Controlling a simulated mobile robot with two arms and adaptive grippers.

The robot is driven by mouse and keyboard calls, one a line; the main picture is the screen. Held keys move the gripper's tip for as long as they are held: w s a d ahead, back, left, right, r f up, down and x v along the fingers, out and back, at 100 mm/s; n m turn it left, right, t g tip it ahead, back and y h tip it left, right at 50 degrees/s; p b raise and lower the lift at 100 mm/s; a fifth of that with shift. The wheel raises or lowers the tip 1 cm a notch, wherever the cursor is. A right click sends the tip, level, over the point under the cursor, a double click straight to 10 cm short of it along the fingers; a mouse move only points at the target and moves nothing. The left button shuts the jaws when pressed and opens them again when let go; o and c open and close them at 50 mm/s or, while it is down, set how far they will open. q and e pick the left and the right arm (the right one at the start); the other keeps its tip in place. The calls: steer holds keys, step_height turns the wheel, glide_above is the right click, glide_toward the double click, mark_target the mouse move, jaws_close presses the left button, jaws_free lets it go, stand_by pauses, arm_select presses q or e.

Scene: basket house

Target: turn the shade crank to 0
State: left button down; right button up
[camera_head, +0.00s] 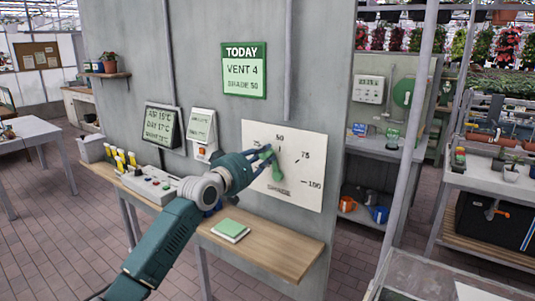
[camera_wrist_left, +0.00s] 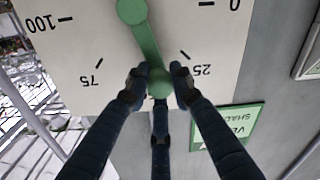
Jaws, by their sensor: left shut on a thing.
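The green shade crank (camera_head: 275,166) is mounted on a white dial panel (camera_head: 306,150) on the grey wall. In the left wrist view, which is upside down, the crank (camera_wrist_left: 146,45) runs from its round hub to a knob between my fingers. Marks 0, 25, 75 and 100 show there; 50 shows in the head view. The crank points a little to the 25 side of 50. My left gripper (camera_head: 258,163) is shut on the crank's knob; it also shows in the left wrist view (camera_wrist_left: 160,80). My right gripper is not in view.
A green-framed TODAY sign (camera_head: 244,70) hangs above, reading VENT 4 and SHADE 50. Below the dial, a wooden shelf (camera_head: 270,248) holds a green-topped block (camera_head: 230,230). A control box (camera_head: 152,184) stands left of it. A grey post (camera_head: 408,130) rises to the right.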

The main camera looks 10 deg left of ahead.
arm_select(q)
steer(key=w+a+f+n, duration=0.2)
steer(key=a+f+n, duration=0.3)
steer(key=n, duration=0.9)
steer(key=shift+a+f+g+h, duration=0.2)
steer(key=shift+f+g+h, duration=0.1)
steer(key=shift+f, duration=1.5)
steer(key=c, duration=1.5)
jaws_free()
steer(key=shift+w, duration=0.1)
steer(key=shift+r, duration=0.2)
